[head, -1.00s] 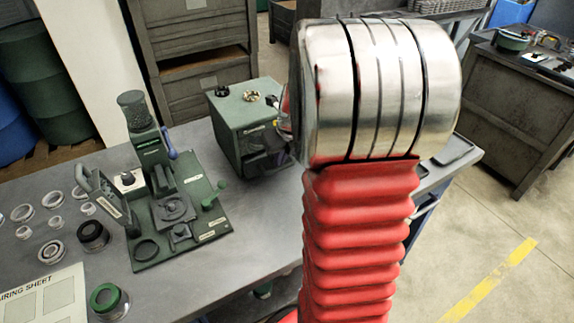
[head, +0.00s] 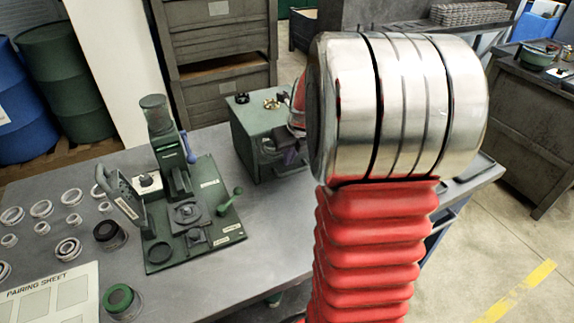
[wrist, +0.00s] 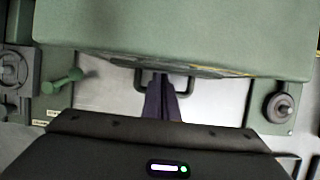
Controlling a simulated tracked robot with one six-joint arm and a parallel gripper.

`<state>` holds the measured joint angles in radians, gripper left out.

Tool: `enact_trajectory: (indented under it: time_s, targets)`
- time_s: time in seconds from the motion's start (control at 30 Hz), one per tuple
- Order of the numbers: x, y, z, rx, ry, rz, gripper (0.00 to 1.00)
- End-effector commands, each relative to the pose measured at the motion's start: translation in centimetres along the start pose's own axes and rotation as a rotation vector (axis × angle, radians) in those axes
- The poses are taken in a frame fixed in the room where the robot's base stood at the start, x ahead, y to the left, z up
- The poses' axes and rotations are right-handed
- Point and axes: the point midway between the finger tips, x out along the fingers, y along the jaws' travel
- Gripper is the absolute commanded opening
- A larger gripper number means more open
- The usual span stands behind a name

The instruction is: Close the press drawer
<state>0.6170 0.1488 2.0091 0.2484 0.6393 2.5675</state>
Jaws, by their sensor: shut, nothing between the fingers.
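A green box-shaped press housing (head: 262,128) stands on the bench, partly hidden by my arm in the head view. In the wrist view its green surface (wrist: 175,35) fills the top, and a dark U-shaped handle (wrist: 187,88) sticks out from its lower edge. My gripper (wrist: 160,84) is shut and empty, its dark fingertips at the handle and overlapping it in the picture. I cannot tell whether they touch it. My gripper also shows in the head view (head: 290,155), close to the housing's front. How far the drawer stands out is hidden.
A green hand press (head: 185,215) with a lever stands left of the housing. Several metal rings (head: 42,208), a black-topped cup (head: 109,234), a green-topped cup (head: 121,301) and a pairing sheet (head: 50,298) lie further left. Bare bench lies in front of the housing.

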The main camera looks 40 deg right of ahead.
Motion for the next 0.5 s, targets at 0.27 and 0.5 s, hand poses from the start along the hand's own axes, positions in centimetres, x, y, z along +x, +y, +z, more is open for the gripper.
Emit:
enact_trajectory:
  time_s: [0.27,0.5]
  targets:
    - [-4.5,0.5,0.1,-0.005,0.009,0.006,0.00]
    - [-6.4,0.9,0.1,-0.008,0.019,0.012,0.00]
